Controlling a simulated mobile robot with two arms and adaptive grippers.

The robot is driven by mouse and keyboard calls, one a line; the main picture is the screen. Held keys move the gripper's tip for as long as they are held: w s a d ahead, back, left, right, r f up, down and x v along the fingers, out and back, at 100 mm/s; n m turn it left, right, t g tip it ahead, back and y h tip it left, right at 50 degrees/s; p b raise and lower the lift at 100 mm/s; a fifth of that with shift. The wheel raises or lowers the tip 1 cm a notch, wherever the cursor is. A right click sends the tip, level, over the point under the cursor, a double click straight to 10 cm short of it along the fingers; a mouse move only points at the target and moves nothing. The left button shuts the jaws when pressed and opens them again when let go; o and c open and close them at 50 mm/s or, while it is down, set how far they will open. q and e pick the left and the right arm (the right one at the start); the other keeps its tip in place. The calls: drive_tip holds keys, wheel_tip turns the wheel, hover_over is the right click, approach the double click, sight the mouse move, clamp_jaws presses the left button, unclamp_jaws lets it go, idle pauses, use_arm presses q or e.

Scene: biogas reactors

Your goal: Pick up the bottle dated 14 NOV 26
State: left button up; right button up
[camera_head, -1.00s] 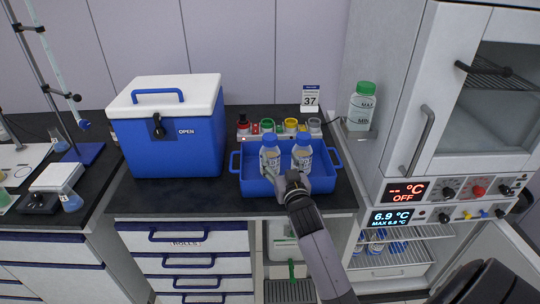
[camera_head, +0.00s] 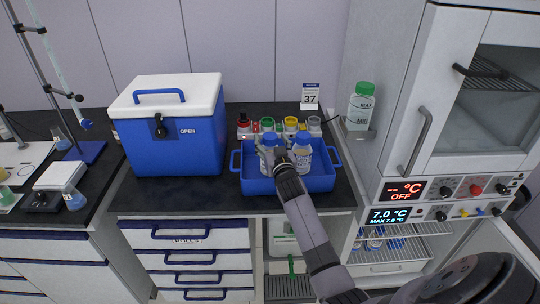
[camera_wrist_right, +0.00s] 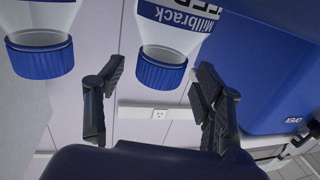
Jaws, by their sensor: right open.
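Two clear bottles with blue caps and white labels stand in the blue tray (camera_head: 318,183): a left bottle (camera_head: 267,160) and a right bottle (camera_head: 303,160). The dates on their labels are not legible. My right gripper (camera_head: 281,158) is at the bottles and partly hides the left one. In the right wrist view, upside down, my right gripper (camera_wrist_right: 155,90) is open, with a blue-capped bottle (camera_wrist_right: 166,62) between and beyond its fingers, apart from them; its label reads "Millbrack". The other bottle (camera_wrist_right: 40,50) is outside the fingers on the left. My left gripper is not in view.
A rack (camera_head: 253,137) with coloured caps stands behind the tray. A blue cooler (camera_head: 185,150) with a white lid is on the left. A green-capped bottle (camera_head: 361,107) sits on a shelf at right, beside a cabinet (camera_head: 400,130). Bare counter lies in front of the cooler.

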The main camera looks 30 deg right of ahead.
clamp_jaws()
idle(0.8)
drive_tip(key=shift+r, duration=0.15)
